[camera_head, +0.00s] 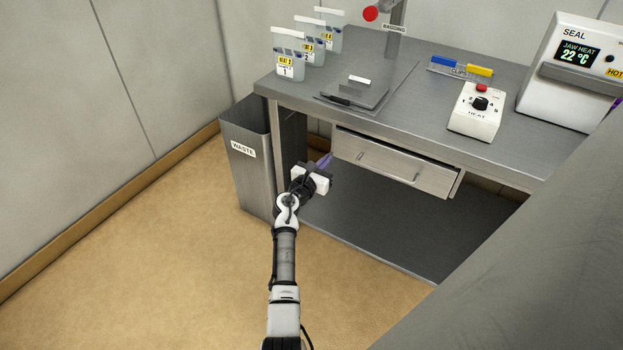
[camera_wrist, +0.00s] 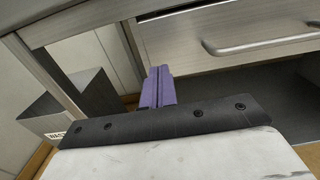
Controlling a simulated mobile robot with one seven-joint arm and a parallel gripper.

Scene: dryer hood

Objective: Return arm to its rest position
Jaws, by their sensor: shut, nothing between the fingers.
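My arm reaches forward from the bottom of the head view. My gripper (camera_head: 325,160) is in front of the steel bench, between the waste bin and the drawer. Its purple fingers also show in the wrist view (camera_wrist: 157,88), side by side and shut with nothing between them. The fingertips are below the bench top, near the left end of the drawer front (camera_head: 390,160). I cannot tell the exact gap between the fingertips and the drawer.
The waste bin (camera_head: 246,170) stands left of my gripper. The bench top (camera_head: 415,90) carries several labelled bags, a grey plate, a HEAT dial box (camera_head: 475,112) and a SEAL machine (camera_head: 570,75). A large grey surface (camera_head: 530,250) fills the lower right. The floor at left is clear.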

